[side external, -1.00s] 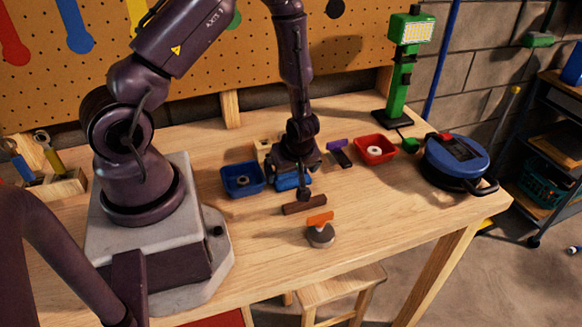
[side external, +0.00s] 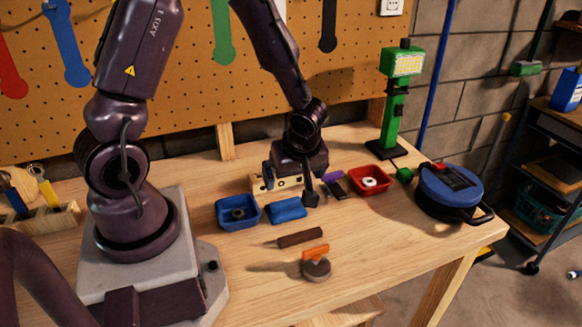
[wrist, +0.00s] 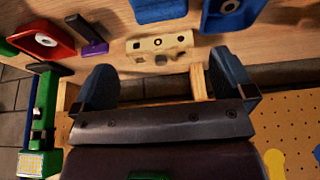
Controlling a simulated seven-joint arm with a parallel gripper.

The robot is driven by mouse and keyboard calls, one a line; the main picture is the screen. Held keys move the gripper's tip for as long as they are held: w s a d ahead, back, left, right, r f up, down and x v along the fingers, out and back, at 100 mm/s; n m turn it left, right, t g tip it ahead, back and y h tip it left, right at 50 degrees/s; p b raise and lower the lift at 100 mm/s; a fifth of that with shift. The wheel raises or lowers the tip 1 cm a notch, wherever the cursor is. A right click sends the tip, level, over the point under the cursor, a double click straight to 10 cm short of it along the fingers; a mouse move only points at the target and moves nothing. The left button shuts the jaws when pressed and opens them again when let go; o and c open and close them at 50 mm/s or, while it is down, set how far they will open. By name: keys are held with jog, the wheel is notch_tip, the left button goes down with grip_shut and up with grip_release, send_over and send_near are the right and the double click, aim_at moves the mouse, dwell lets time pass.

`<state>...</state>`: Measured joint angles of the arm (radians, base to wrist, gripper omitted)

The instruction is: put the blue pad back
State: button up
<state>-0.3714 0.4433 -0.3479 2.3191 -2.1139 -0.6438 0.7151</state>
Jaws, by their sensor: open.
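The blue pad (side external: 287,210) lies flat on the bench, just right of the blue tray. It also shows at the top edge of the wrist view (wrist: 158,10), partly cut off. My gripper (side external: 290,187) is open and empty, above the bench and behind the pad in the side view. In the wrist view its two fingers (wrist: 162,64) are wide apart, with a light wooden block with holes (wrist: 160,48) showing beyond the gap. That block is partly hidden by my gripper in the side view (side external: 275,184). I cannot tell my gripper's exact height.
The blue tray (side external: 222,216) holds a dark ring. A red tray (side external: 371,189) holds a white ring. A purple-and-dark tool (side external: 335,185) lies between pad and red tray. A brown bar (side external: 300,238) and an orange-handled disc (side external: 316,268) lie in front. A green lamp (side external: 391,105) stands behind.

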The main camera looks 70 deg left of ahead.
jog(key=w+d+r+m+t+h, duration=0.2)
jog(key=w+d+r+m+t, duration=0.25)
jog(key=w+r+t, duration=0.55)
jog(key=s+d+r+m+h, duration=0.4)
jog(key=d+r+m, duration=0.15)
jog(key=r, duration=0.35)
jog(key=s+a+r+m+g, duration=0.1)
jog(key=s+m+g, duration=0.1)
jog(key=s+m, duration=0.2)
jog(key=s+a+r+m+g+y, duration=0.1)
jog(key=s+m, duration=0.3)
jog(key=s, duration=0.7)
jog(key=shift+s+r+g, duration=0.25)
jog(key=shift+r+g, duration=0.3)
jog(key=shift+g, duration=0.15)
